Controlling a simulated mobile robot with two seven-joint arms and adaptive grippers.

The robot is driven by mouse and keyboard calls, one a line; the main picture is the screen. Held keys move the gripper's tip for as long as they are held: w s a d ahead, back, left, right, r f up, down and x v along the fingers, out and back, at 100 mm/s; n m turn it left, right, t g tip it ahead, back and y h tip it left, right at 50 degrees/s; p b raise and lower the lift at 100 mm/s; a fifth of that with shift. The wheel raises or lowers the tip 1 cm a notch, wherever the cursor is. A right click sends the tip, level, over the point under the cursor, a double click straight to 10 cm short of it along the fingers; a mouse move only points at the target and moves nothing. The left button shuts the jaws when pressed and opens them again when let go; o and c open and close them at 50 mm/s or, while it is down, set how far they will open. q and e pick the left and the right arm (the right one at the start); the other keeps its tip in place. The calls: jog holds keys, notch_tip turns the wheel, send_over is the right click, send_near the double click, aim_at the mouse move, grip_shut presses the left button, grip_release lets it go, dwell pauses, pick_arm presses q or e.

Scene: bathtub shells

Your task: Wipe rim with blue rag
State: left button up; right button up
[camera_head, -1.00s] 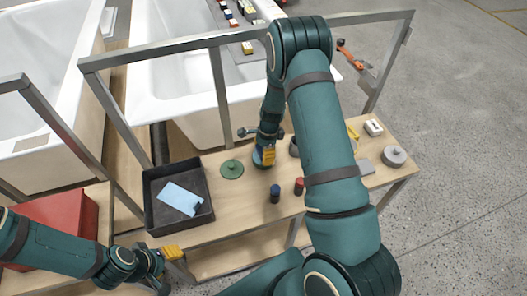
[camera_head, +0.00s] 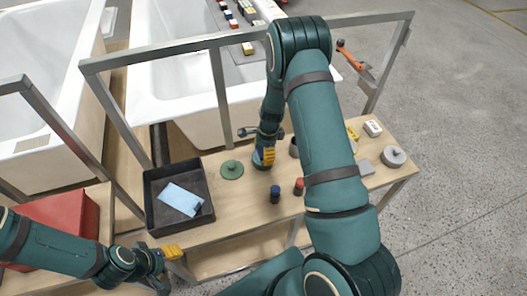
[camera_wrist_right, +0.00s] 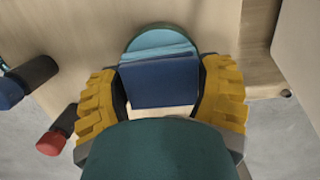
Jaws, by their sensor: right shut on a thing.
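My right gripper (camera_head: 264,158) is low over the wooden bench, between the green disc and two small bottles. In the right wrist view its yellow fingers (camera_wrist_right: 160,88) are shut on a folded dark blue rag (camera_wrist_right: 160,82). A teal, round-edged thing (camera_wrist_right: 160,42) shows behind the rag, partly hidden; I cannot tell if they touch. The white bathtub (camera_head: 178,108) stands behind the bench, its near rim beyond the metal frame. My left gripper (camera_head: 166,262) is at the lower left, near the bench's front edge; its fingertips are unclear.
A black tray (camera_head: 150,212) holds a light blue sheet (camera_head: 180,199). The green disc (camera_head: 232,170), blue bottle (camera_head: 275,194) and red bottle (camera_head: 299,187) stand nearby. A metal frame (camera_head: 220,90) rises between bench and tub. A red box (camera_head: 75,212) is at left.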

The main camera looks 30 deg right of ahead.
aim_at(261, 151)
jog(key=shift+r+p, duration=2.5)
jog(key=shift+r, duration=0.8)
jog(key=shift+f, duration=0.1)
